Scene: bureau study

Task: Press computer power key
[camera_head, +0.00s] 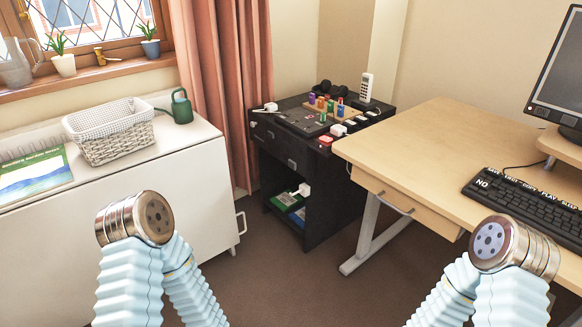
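A black keyboard (525,207) lies on the wooden desk (440,145) at the right. White lettering runs along its top edge, and "NO" shows at its left end; the small keys are too fine to tell apart. A monitor (558,62) stands behind it, cut off by the right edge. I cannot make out a computer power key. My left arm's metal joint (150,218) shows at lower left and my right arm's metal joint (490,241) at lower right, in front of the desk. Neither gripper is in view.
A black cabinet (300,207) carries a white handset (366,87), colored pieces and plugs. A white cabinet (190,185) at left holds a basket (112,133) and green watering can (181,106). The desk's left part is clear; floor (290,285) is open between my arms.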

